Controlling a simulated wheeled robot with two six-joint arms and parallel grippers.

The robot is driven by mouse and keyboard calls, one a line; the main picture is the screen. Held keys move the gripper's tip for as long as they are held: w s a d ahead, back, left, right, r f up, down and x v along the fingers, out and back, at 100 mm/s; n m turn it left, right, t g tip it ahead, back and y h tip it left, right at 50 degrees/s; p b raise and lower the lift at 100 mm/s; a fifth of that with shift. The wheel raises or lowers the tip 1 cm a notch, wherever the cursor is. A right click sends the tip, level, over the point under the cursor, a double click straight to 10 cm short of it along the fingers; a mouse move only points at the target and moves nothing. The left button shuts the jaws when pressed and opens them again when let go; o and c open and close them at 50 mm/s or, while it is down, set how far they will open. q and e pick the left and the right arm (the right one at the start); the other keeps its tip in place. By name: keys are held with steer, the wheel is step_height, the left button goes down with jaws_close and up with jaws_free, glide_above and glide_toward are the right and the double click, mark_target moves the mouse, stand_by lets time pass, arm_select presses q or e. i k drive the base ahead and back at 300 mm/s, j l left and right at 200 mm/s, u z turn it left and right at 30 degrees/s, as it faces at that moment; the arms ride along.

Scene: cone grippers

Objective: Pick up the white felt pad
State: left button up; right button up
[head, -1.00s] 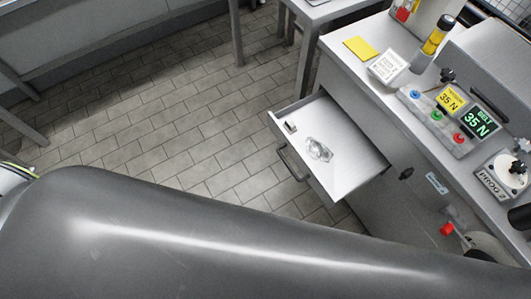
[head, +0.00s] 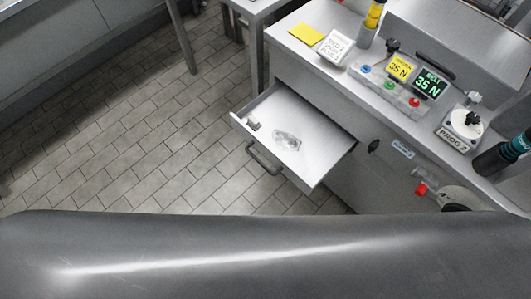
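I cannot make out a white felt pad for certain in the head view. An open drawer (head: 318,165) sticks out from the bench and holds a crumpled, clear, shiny item (head: 287,140) near its middle. A small dark-and-light piece (head: 254,125) lies near the drawer's left front corner. Neither of my grippers shows; a large grey rounded surface fills the bottom of the view and hides what lies below it.
The bench top (head: 290,45) carries a yellow square (head: 306,33), a white labelled block (head: 336,46), a panel with coloured buttons and 35 N displays (head: 429,84), and a PROG dial (head: 464,124). A drawer handle (head: 264,160) faces the open tiled floor (head: 130,150).

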mark_target(253, 122)
steer(key=k+l, duration=0.3)
steer(key=l, duration=0.15)
steer(key=k+l+z, duration=0.1)
steer(key=k+l, duration=0.15)
steer(key=l, duration=0.15)
steer(key=k+l, duration=0.3)
steer(key=l, duration=0.15)
steer(key=k+l, duration=0.25)
steer(key=l, duration=0.2)
steer(key=z, duration=0.05)
